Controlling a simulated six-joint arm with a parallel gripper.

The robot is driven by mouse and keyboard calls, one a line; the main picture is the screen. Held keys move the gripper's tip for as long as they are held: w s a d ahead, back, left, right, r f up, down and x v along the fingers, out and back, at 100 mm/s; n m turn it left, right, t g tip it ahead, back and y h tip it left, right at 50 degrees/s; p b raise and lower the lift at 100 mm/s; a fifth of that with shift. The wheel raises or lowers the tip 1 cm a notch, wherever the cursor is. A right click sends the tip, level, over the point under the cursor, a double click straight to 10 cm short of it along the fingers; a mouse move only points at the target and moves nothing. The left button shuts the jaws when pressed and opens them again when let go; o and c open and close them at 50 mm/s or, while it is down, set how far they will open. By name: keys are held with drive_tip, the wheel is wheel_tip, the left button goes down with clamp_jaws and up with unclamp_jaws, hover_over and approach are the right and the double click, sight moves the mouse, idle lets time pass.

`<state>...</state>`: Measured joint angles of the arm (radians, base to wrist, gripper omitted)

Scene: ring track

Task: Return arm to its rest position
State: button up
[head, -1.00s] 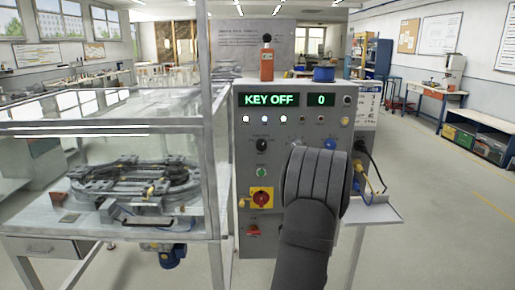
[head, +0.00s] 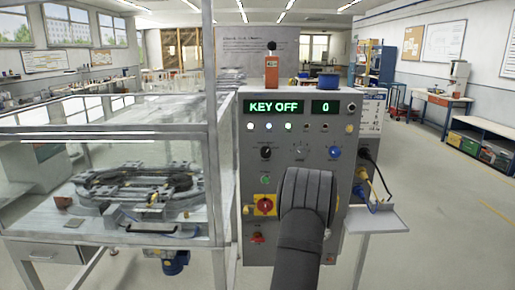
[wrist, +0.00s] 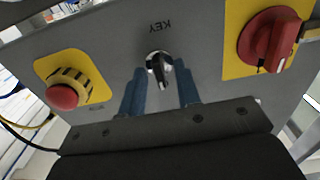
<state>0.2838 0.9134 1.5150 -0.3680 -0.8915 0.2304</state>
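My gripper (wrist: 160,75) is open in the wrist view, its two blue fingers pointing at the control panel (wrist: 205,50). In the head view my dark arm stands in front of the panel's (head: 300,185) lower right part and hides the gripper and key switch. The panel display (head: 272,108) reads KEY OFF, and a second one (head: 327,107) reads 0.
A red rotary switch on a yellow plate (wrist: 268,40) and a red mushroom button (wrist: 63,96) flank the key switch. A glazed enclosure with an oval track (head: 130,190) stands left. A small shelf (head: 381,219) with cables juts out right. The floor farther right is clear.

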drive_tip(key=s, duration=1.8)
drive_tip(key=w, duration=1.8)
drive_tip(key=s+m, duration=0.3)
drive_tip(key=s, duration=1.5)
drive_tip(key=w+a+m+t+h, duration=0.1)
drive_tip(key=w+a+m+h, duration=0.2)
drive_tip(key=w+m+h, duration=0.3)
drive_tip(key=shift+w+f+m+t+h, duration=0.4)
drive_tip(key=shift+w+m, duration=0.8)
drive_tip(key=shift+m, duration=0.5)
drive_tip(key=shift+a, duration=0.1)
